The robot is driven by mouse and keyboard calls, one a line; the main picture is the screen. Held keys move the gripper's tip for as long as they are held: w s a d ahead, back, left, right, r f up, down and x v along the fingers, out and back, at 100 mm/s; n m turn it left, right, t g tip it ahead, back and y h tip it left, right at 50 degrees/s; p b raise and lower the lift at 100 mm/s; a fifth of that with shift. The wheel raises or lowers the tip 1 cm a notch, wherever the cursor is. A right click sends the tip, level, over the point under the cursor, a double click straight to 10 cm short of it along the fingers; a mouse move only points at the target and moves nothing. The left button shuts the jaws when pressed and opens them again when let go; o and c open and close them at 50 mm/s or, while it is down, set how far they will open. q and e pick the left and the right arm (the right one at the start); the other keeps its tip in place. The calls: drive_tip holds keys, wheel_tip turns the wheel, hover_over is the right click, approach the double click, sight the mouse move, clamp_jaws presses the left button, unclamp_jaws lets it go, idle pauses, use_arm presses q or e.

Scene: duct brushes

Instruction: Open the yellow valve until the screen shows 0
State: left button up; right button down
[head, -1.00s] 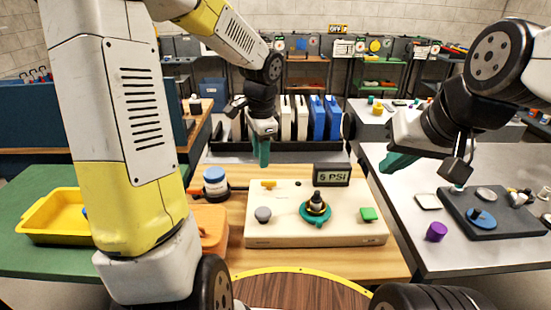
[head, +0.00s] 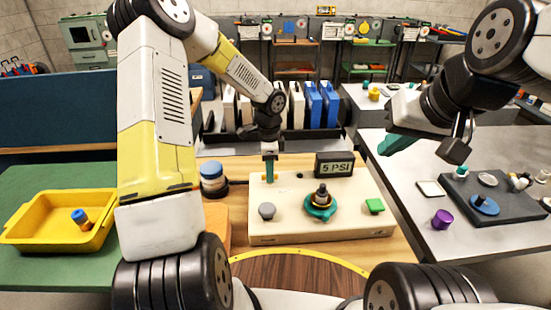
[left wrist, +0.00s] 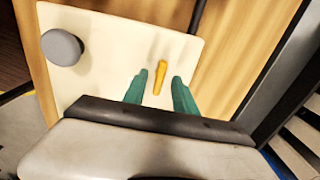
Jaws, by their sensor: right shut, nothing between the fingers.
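The yellow valve (left wrist: 160,78) is a small narrow handle on the cream panel (head: 345,228). In the left wrist view it shows between the two teal fingers of my left gripper (left wrist: 158,90), which is open with a gap on each side. In the head view my left gripper (head: 269,171) points down at the panel's back left and mostly hides the valve. The screen (head: 335,165) behind the panel reads 5 PSI. My right gripper (head: 396,144) is shut and empty, raised to the right of the panel.
The panel also bears a grey knob (head: 267,211), a teal ring with a black and brass fitting (head: 321,203) and a green block (head: 374,206). A blue-lidded jar (head: 213,179) stands left of the panel. A yellow tray (head: 45,238) is further left.

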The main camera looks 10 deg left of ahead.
use_arm(q)
drive_tip(key=shift+f, duration=0.25)
drive_tip(key=shift+c, duration=0.2)
clamp_jaws()
